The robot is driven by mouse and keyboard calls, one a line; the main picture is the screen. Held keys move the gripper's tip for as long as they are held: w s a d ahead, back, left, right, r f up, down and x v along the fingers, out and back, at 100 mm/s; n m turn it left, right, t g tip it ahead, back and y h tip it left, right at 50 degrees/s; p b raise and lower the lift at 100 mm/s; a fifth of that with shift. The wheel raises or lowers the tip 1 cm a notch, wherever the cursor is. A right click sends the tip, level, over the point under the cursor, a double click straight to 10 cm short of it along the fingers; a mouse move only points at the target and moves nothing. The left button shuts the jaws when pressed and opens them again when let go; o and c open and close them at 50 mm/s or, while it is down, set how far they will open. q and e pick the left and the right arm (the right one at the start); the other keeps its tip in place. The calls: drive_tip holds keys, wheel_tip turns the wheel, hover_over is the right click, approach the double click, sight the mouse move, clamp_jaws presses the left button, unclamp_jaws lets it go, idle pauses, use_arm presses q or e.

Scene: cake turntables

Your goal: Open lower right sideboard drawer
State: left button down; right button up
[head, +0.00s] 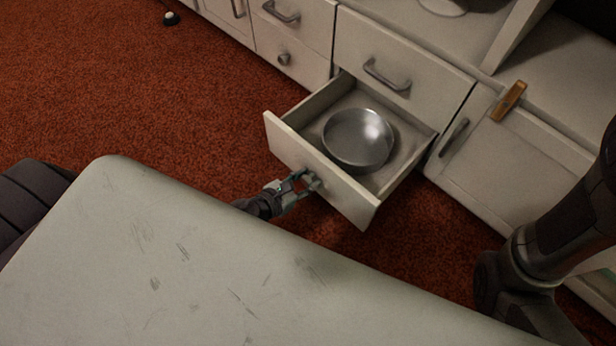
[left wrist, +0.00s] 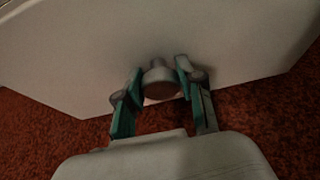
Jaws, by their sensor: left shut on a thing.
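The lower right drawer (head: 350,201) of the white sideboard is pulled out, and its inside shows. My left gripper (head: 306,182) is at the drawer's front, shut on the drawer's round knob (head: 313,181). In the left wrist view, the two teal-sided fingers (left wrist: 160,88) stand on either side of the knob (left wrist: 158,77), against the pale drawer front (left wrist: 220,50). My right gripper is not in view.
The upper drawer (head: 400,75) above is closed. A cabinet door (head: 510,150) with a dark handle stands to the right, with a small orange-brown object (head: 509,101) at its top edge.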

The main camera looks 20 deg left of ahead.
use_arm(q)
drive_tip(key=c, duration=0.7)
unclamp_jaws()
drive_tip(key=shift+s, duration=0.1)
drive_tip(key=v, duration=1.1)
drive_tip(key=shift+s+a+r, duration=0.15)
drive_tip(key=shift+s+r, duration=0.1)
drive_tip(key=shift+s, duration=0.05)
